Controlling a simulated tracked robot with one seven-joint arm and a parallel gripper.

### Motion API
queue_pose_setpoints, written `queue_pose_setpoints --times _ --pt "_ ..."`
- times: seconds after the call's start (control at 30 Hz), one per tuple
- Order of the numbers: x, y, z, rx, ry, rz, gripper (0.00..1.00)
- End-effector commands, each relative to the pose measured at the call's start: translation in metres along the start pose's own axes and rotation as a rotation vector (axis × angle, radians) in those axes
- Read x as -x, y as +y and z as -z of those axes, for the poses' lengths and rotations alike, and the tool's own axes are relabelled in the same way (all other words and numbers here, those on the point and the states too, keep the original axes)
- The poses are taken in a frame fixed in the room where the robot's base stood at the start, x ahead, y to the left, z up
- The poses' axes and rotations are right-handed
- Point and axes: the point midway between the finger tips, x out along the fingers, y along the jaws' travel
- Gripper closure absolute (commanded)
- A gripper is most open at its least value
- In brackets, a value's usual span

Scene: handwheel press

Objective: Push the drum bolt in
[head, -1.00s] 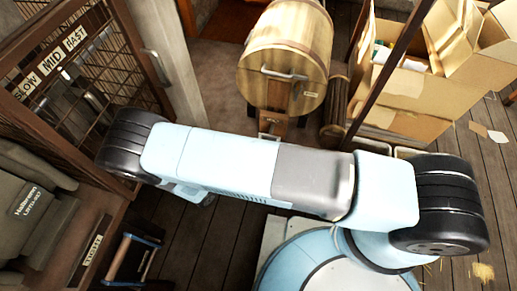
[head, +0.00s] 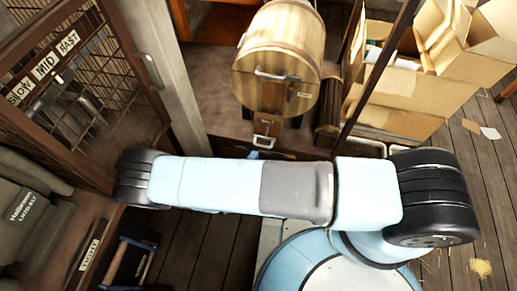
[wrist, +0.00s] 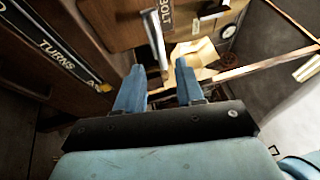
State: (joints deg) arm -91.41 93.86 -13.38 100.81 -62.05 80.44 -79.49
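The wooden drum (head: 275,45) stands behind my arm in the head view, with a metal bar handle (head: 277,75) on its front. A small wooden block with metal fittings (head: 266,129) sits below it. In the wrist view, a pale metal bar (wrist: 156,40) stands out from a brown wooden panel beside a dark label (wrist: 165,14) that seems to read BOLT. My gripper (wrist: 158,78) is open, its two blue fingers apart and pointing at the panel. The bar's lower end lies between the fingertips in the picture; I cannot tell whether they touch. My arm hides most of the gripper in the head view.
A wire-mesh cabinet door (head: 75,75) with SLOW, MID and FAST labels stands at left. Cardboard boxes (head: 415,85) stand at right, behind a dark post. A TURNS label strip (wrist: 55,50) runs along the left in the wrist view. Open plank floor lies at right.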

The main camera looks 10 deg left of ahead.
Motion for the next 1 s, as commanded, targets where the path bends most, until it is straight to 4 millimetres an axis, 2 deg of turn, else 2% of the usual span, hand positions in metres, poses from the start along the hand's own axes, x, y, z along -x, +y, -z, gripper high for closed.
queue_pose_setpoints --times 0.1,0.33,0.5,0.77,1.0 --pt "-0.02 0.0 0.0 0.0 0.0 0.001 0.63" --pt "-0.046 0.0 0.0 -0.001 0.001 0.001 0.63" --pt "-0.053 0.0 0.0 -0.001 0.0 0.0 0.63" --pt "-0.054 0.0 0.0 -0.001 0.0 0.0 0.63" --pt "-0.054 0.0 0.0 -0.001 0.001 0.0 0.86"
